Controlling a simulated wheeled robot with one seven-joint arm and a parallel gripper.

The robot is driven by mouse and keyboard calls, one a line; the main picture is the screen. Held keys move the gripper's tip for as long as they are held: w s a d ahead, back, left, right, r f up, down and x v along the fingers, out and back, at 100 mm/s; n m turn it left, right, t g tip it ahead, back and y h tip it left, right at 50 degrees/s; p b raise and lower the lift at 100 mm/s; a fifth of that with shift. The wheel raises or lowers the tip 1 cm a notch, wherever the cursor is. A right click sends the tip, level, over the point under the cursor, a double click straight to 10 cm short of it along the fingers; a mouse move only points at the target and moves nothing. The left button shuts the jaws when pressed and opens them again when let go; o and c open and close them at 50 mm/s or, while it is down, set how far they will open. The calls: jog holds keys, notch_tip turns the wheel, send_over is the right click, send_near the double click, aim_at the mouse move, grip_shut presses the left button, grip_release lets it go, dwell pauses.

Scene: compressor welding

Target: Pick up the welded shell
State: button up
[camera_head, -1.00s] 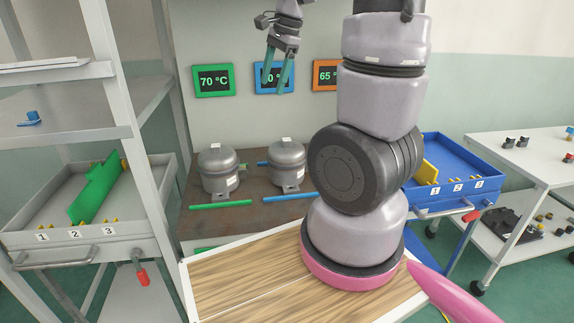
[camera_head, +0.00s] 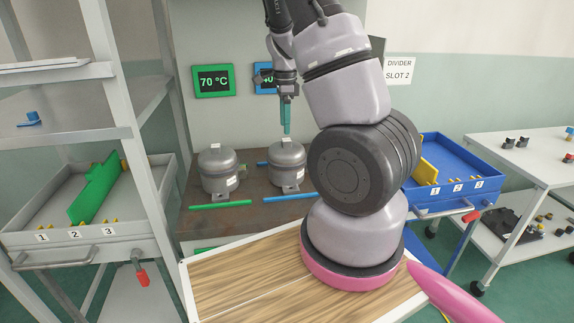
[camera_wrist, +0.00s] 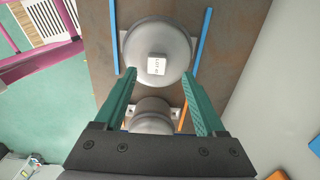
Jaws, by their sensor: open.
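Two grey, domed shells stand on the brown bench in the head view, the left one (camera_head: 218,169) behind a green strip and the right one (camera_head: 287,165) behind a blue strip. My gripper (camera_head: 287,131) points down with its teal fingers just above the right shell. In the wrist view the blue-strip shell (camera_wrist: 157,50) shows from above, with a white label on its top. My gripper (camera_wrist: 158,73) is open and empty there, its fingertips apart near that shell's lower edge. Another grey shell (camera_wrist: 152,113), beside an orange strip, shows between the fingers, partly hidden. I cannot tell which shell is the welded one.
The bench (camera_head: 257,190) has a green strip (camera_head: 220,204) and a blue strip (camera_head: 290,198). Temperature signs (camera_head: 214,80) hang behind it. A grey tray (camera_head: 20,215) with a green divider is left; a blue tray (camera_head: 460,160) is right. My arm hides the bench's right part.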

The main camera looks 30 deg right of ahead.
aim_at(287, 139)
jog(key=f, duration=0.5)
jog(key=shift+s+d, duration=0.25)
jog(key=shift+s, duration=0.05)
grip_shut()
dwell(1.0)
